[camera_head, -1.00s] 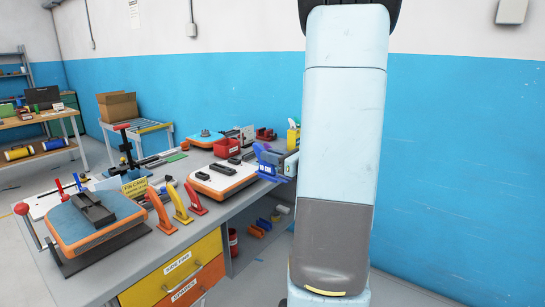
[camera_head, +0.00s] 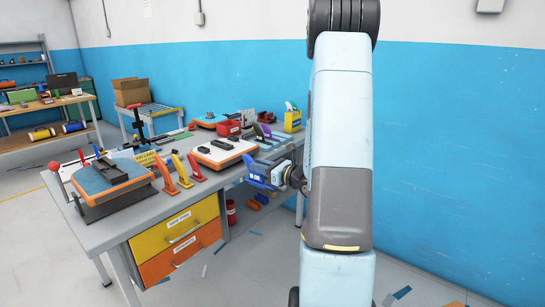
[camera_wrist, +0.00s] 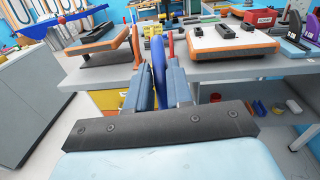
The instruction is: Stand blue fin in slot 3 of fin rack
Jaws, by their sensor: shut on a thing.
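My gripper (camera_wrist: 158,88) is shut on the blue fin (camera_wrist: 158,58), which stands upright between the two fingers in the wrist view. In the head view my gripper (camera_head: 258,172) is in front of the bench's right part, and the fin is hard to tell from the blue fingers there. Orange (camera_head: 161,181), yellow (camera_head: 180,172) and red (camera_head: 195,167) fin-shaped pieces lean in a row along the bench's front edge. A purple fin (camera_head: 265,131) and a dark one stand at the bench's right end. I cannot make out the fin rack's slot numbers.
The grey bench (camera_head: 125,226) has yellow (camera_head: 175,230) and orange (camera_head: 183,258) drawers. On it are a blue-topped board (camera_head: 110,178), a white-and-orange board (camera_head: 222,151), a red bin (camera_head: 229,128) and a yellow container (camera_head: 292,122). Open floor lies in front.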

